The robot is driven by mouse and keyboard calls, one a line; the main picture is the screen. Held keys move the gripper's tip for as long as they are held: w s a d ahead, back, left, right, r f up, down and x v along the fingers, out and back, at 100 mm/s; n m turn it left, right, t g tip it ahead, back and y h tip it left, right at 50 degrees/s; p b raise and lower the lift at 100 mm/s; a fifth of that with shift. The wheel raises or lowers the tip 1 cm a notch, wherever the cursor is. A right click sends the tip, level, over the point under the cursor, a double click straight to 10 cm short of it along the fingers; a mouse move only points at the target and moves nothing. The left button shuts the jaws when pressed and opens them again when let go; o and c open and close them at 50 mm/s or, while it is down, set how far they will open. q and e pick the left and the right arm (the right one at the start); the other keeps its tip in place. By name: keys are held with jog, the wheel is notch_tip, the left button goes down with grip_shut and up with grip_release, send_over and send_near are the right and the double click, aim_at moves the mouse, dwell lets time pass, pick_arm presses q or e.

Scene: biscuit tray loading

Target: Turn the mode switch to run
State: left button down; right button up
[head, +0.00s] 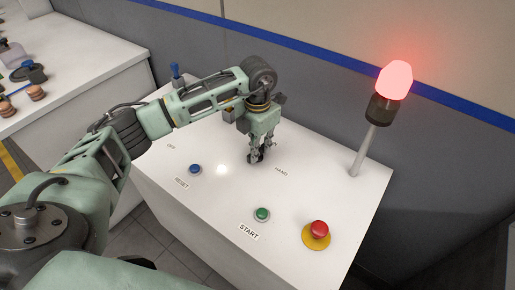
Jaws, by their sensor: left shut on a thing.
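My left gripper (259,147) comes down from above onto the white control panel and is shut on the black mode switch (256,157). The gripper hides most of the switch, so I cannot tell which way its knob points. The label HAND (281,170) shows just right of the switch, and the label OFF (171,146) shows to the left. No RUN label can be made out. My right gripper is not in view.
On the panel (330,185) are a blue RESET button (195,169), a green START button (262,214) and a red emergency stop (319,230) on yellow. A lit red lamp (395,82) stands on a pole at the back right. A white table (70,110) with small objects is at left.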

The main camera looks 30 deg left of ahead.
pick_arm(q)
jog(key=shift+n, duration=0.7)
jog(key=shift+r, duration=0.1)
jog(key=c, duration=1.8)
grip_release()
notch_tip(320, 180, up, 12)
